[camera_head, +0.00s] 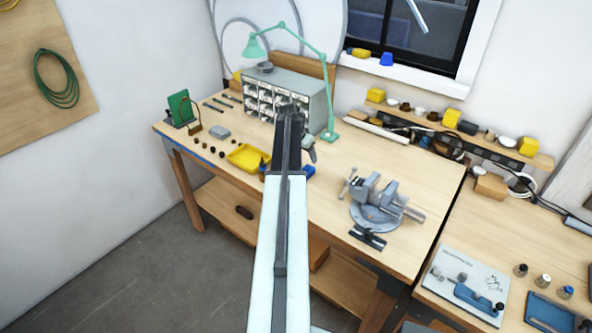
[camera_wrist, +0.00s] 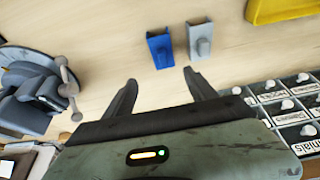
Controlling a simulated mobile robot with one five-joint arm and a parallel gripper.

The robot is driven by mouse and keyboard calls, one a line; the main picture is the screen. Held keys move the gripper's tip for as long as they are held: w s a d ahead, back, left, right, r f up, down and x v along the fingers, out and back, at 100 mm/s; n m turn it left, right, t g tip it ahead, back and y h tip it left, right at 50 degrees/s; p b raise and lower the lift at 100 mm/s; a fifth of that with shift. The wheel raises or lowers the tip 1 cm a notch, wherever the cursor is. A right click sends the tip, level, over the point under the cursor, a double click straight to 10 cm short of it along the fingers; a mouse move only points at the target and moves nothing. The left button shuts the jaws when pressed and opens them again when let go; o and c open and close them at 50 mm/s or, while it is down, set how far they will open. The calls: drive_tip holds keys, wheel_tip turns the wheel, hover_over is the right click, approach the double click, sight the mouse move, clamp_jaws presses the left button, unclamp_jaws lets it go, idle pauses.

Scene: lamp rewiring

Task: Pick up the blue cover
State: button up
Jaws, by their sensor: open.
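A blue cover (camera_wrist: 160,49), a small channel-shaped piece, lies on the wooden bench in the wrist view, beside a similar grey piece (camera_wrist: 199,42) on its right. My gripper (camera_wrist: 160,77) is open and empty. Its two fingers point toward the blue cover, which shows just beyond the fingertips, roughly in line with the gap. The fingers do not touch it; their height above the bench is hard to tell. In the head view, a small blue part (camera_head: 309,171) shows on the bench just right of my arm, which hides much around it.
A vise (camera_wrist: 38,92) stands to the left in the wrist view and right of my arm in the head view (camera_head: 378,203). A drawer cabinet (camera_wrist: 290,105) is at the lower right. A yellow tray (camera_wrist: 280,9) is at the upper right. Bare bench surrounds the covers.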

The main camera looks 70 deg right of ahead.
sight(306, 166)
drive_tip(key=shift+w+a+f+b, duration=0.15)
drive_tip(key=shift+f+b, duration=0.25)
drive_tip(key=shift+f, duration=0.55)
drive_tip(key=shift+w, duration=0.2)
drive_tip(key=shift+f, duration=0.35)
drive_tip(key=b+x, duration=0.7)
drive_tip(key=shift+w+f, duration=0.1)
drive_tip(key=shift+f, duration=0.1)
drive_tip(key=shift+r, duration=0.2)
drive_tip(key=shift+c, duration=0.6)
clamp_jaws()
drive_tip(key=shift+r, duration=0.1)
